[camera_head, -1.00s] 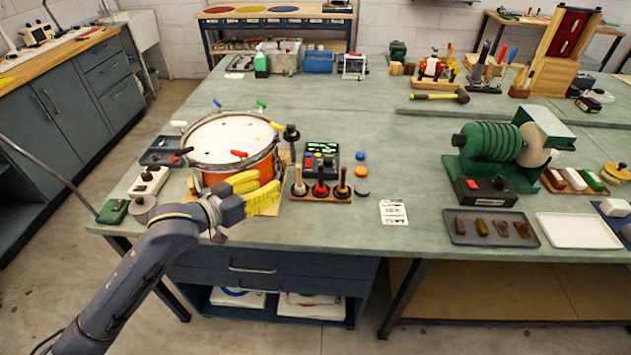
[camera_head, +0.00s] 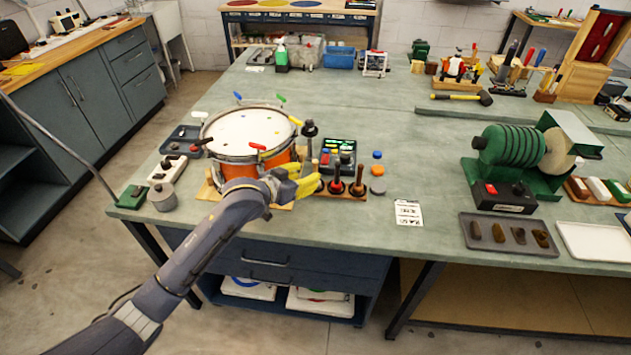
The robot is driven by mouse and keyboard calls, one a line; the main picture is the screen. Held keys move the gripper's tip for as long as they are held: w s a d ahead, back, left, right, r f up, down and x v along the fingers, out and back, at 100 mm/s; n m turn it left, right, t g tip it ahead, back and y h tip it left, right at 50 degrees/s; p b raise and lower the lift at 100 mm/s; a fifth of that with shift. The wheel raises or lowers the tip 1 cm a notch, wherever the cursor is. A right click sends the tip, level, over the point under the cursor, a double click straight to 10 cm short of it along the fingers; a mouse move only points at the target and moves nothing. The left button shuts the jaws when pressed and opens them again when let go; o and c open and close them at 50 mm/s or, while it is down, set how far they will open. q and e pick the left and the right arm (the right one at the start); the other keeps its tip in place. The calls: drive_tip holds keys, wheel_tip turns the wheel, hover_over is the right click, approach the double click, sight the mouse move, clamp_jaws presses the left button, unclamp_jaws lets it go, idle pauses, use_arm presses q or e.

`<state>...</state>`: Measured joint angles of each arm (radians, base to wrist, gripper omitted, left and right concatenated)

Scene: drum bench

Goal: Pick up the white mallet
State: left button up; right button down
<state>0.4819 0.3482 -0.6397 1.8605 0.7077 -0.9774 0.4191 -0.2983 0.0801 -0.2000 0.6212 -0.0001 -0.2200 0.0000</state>
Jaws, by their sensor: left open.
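A wooden rack (camera_head: 345,195) near the front edge of the bench holds upright mallets. One with a dark handle and a red band (camera_head: 336,181) and one with a wooden handle and dark base (camera_head: 357,182) show in it. The rack's left end is hidden behind my left gripper (camera_head: 313,177). I cannot make out a mallet that is clearly white. My left gripper has yellow fingers, is open, and reaches over the rack's left end, in front of the drum. Whether it touches a mallet there cannot be told. My right gripper is out of view.
The orange drum (camera_head: 247,133) with coloured handles around its rim stands just behind my left gripper. A tray of coloured pieces (camera_head: 338,152) is behind the rack. Bare bench is clear around the printed card (camera_head: 408,213).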

use_arm(q)
drive_tip(key=shift+f+x, duration=0.1)
drive_tip(key=shift+x, duration=1.5)
drive_tip(key=shift+f+x, duration=0.15)
drive_tip(key=shift+x, duration=1.4)
drive_tip(key=shift+o, duration=0.2)
drive_tip(key=shift+a, duration=0.2)
clamp_jaws()
